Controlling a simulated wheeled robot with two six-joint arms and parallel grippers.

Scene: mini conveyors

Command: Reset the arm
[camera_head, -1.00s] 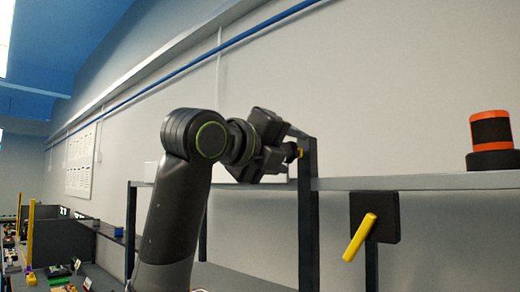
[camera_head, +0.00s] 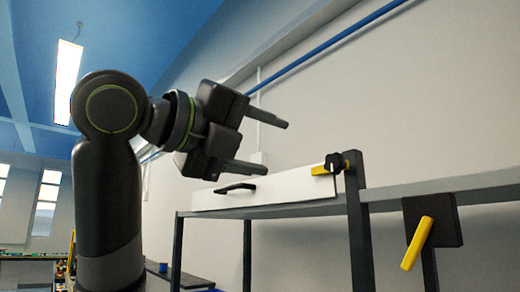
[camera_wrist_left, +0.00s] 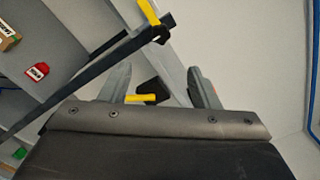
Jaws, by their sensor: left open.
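My left gripper (camera_head: 276,147) is open and empty in the head view. It hangs in the air above and in front of a white panel (camera_head: 300,188) with a black handle (camera_head: 236,188) on a grey shelf. Its two fingers point right and stand well apart. In the wrist view, my left gripper (camera_wrist_left: 162,84) shows its two grey fingers apart, with a small yellow piece (camera_wrist_left: 140,98) seen between them. My right gripper is out of view.
A black knob with a yellow block (camera_head: 323,170) sits by a dark post (camera_head: 358,220). A yellow lever (camera_head: 416,243) on a black plate (camera_head: 442,220) is at the right. A red tag (camera_wrist_left: 37,71) shows in the wrist view. Air above the shelf looks clear.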

